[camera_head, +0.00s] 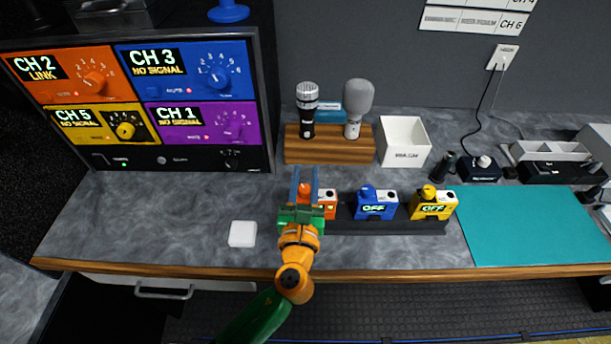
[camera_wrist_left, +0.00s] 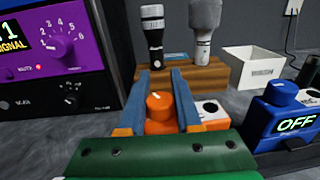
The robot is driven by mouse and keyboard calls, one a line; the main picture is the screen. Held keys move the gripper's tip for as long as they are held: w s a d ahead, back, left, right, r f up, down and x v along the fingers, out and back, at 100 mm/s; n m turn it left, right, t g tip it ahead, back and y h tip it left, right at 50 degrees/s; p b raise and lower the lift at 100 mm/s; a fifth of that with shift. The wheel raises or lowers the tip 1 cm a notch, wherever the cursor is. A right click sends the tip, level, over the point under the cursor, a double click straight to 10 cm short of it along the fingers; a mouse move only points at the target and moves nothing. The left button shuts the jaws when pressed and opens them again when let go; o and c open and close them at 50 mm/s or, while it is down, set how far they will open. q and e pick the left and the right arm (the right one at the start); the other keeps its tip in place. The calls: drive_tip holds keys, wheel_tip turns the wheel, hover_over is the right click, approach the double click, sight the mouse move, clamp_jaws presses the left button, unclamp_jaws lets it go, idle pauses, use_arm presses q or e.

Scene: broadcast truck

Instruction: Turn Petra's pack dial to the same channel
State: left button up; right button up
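My left gripper (camera_head: 304,175) is over the orange pack (camera_head: 329,206), its two blue fingers one on each side of that pack's orange dial (camera_wrist_left: 160,106). The gap looks about as wide as the dial; I cannot tell whether the fingers press on it. My gripper hides much of the pack and its display. A blue pack (camera_head: 374,207) and a yellow pack (camera_head: 432,205) beside it both read OFF. The receiver rack (camera_head: 180,163) shows CH 2 LINK on orange, and NO SIGNAL on blue CH 3, yellow CH 5 and purple CH 1. My right gripper is not in view.
Behind the packs, a wooden stand (camera_head: 330,157) holds two microphones. A white bin (camera_head: 404,141) stands right of it. A white block (camera_head: 242,234) lies left of my gripper. A teal mat (camera_head: 530,225) covers the right. The counter's front left is mostly clear.

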sight(304, 194)
use_arm(q)
drive_tip(key=o, duration=0.4)
drive_tip(key=s, duration=0.3)
drive_tip(key=s+b, duration=0.1)
drive_tip(key=s, duration=0.2)
drive_tip(key=shift+s+a+f, duration=0.1)
drive_tip(key=shift+s+a, duration=0.1)
drive_tip(key=shift+s, duration=0.4)
drive_tip(key=shift+w, duration=0.1)
